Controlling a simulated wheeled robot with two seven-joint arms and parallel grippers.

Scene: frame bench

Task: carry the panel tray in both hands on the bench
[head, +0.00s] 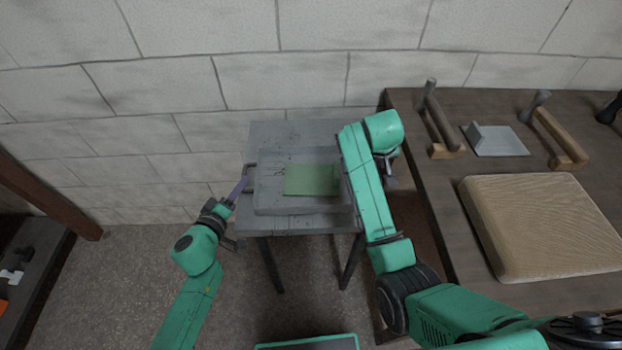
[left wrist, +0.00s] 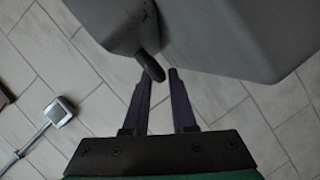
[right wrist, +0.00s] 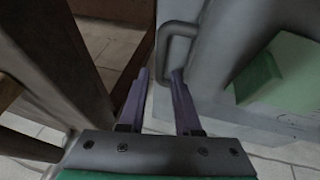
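The grey panel tray (head: 266,203) lies on a small grey stand, with a flat green panel (head: 312,180) on it. The panel also shows in the right wrist view (right wrist: 280,75). My left gripper (head: 243,186) is at the tray's left side. In the left wrist view its fingers (left wrist: 161,78) are apart, with the end of a dark handle (left wrist: 149,66) at the tips. My right gripper (right wrist: 159,76) is at the tray's right side, mostly hidden by my arm in the head view. Its fingers are apart, and the looped grey handle (right wrist: 163,42) is by the tips.
The small grey stand (head: 270,133) stands against a pale block wall. At right, a dark wooden bench (head: 440,185) holds a beige padded block (head: 540,225), a grey plate with a block (head: 497,140) and wooden holders (head: 560,140). Floor is open at left.

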